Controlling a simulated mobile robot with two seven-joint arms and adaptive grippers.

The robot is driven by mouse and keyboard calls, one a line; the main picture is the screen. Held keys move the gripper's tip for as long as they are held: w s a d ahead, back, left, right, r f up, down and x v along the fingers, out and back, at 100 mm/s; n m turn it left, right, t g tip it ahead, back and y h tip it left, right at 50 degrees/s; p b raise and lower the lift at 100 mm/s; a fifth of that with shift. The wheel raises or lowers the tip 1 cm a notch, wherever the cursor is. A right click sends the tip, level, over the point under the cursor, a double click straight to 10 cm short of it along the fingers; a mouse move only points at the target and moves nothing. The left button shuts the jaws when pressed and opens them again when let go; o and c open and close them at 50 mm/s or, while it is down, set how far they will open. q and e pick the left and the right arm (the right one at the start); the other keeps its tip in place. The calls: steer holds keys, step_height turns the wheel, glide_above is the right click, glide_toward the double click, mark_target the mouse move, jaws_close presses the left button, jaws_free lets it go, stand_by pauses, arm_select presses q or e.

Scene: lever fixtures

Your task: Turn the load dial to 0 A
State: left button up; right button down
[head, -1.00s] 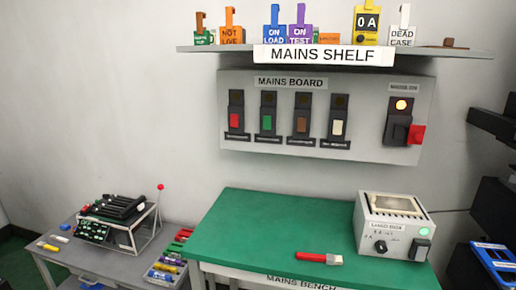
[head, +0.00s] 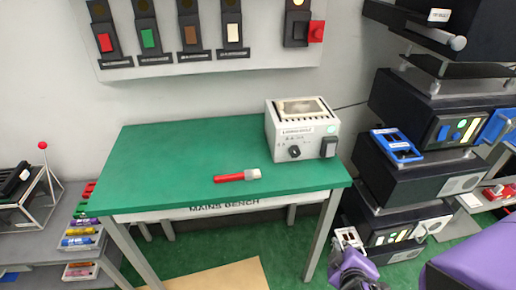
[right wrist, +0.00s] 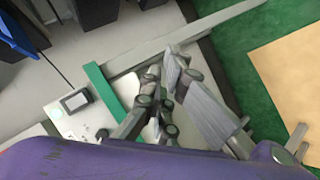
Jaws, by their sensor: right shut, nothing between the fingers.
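The load dial (head: 294,152) is a small black knob on the front of a pale grey load box (head: 273,132). The box stands at the back right of the green bench (head: 165,160). The dial's pointer and marks are too small to read. My right gripper (head: 348,243) is low, right of the bench's front right corner and apart from the dial. In the right wrist view its fingers (right wrist: 166,68) are together and empty. My left gripper is not in view.
A red-handled tool (head: 232,178) lies on the bench front. Black stacked units (head: 400,180) with a blue tray (head: 396,146) stand close on the right. The mains board (head: 260,62) hangs behind the bench. A tan mat (head: 215,277) lies on the green floor.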

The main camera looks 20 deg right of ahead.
steer(key=w+d+r+n+t, duration=0.2)
steer(key=w+r+n+t, duration=0.3)
steer(key=w, duration=0.7)
steer(key=n+t+y, duration=0.2)
steer(key=n+t, duration=0.1)
steer(key=n, duration=0.2)
glide_toward(295, 152)
steer(key=d+f, duration=0.1)
steer(key=d, duration=0.1)
steer(key=d+f, duration=0.1)
steer(key=d, duration=0.1)
steer(key=shift+w+d+f, duration=0.1)
steer(key=shift+f, duration=0.15)
steer(key=shift+n+t+y, duration=0.3)
steer(key=shift+y, duration=0.1)
steer(key=x, duration=0.6)
steer(key=shift+w+d, duration=0.1)
steer(key=shift+w, duration=0.2)
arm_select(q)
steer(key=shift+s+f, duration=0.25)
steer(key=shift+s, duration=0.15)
arm_select(e)
steer(key=shift+r, duration=0.2)
